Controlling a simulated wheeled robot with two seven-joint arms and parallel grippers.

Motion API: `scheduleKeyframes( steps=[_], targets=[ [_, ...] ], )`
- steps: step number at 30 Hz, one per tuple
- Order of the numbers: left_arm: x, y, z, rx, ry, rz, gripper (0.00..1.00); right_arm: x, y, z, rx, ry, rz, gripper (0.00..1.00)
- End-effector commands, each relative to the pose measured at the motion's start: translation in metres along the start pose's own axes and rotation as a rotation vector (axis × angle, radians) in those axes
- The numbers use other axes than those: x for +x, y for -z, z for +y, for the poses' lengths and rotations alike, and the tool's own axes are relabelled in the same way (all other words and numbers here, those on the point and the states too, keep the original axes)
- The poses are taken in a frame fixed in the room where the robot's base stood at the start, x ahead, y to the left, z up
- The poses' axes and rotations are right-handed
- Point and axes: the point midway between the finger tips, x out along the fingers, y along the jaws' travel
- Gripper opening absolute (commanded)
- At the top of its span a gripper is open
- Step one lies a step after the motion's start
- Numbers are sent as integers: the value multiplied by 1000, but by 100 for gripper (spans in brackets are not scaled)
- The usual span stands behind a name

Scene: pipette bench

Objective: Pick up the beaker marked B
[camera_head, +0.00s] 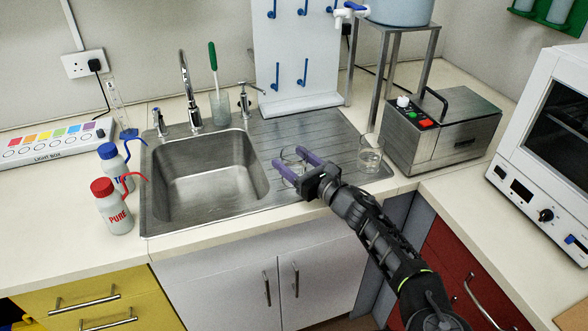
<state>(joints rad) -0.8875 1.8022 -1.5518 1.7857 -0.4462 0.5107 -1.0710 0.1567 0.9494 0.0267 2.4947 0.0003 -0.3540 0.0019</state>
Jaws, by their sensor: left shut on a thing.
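My left gripper (290,158) reaches over the steel drainer from the lower right, with its two purple fingers pointing to the back left. It is shut on a clear glass beaker (291,154), which is mostly hidden by the fingers. Whether the beaker touches the drainer I cannot tell. A second clear glass beaker (370,156) stands upright on the drainer's right end, apart from the gripper. I cannot read a letter B on either one. My right gripper is not in view.
The sink basin (212,172) lies left of the gripper. A glass (220,107) with a green-handled brush stands behind it. A white peg board (300,50) rises behind the drainer. A steel water bath (440,130) stands right. Two wash bottles (112,206) stand left.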

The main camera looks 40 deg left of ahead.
Motion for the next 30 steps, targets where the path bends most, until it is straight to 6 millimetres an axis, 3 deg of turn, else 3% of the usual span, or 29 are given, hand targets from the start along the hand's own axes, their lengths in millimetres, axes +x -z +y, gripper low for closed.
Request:
scheduleKeyframes(
  steps=[11, 24, 30],
  targets=[
    [0, -7, 0, -2, 0, 0, 21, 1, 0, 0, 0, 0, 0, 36],
    [0, -82, 1, -5, 1, 2, 21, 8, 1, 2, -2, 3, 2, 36],
    [0, -99, 1, 0, 0, 0, 21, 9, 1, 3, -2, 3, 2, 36]
  ],
)
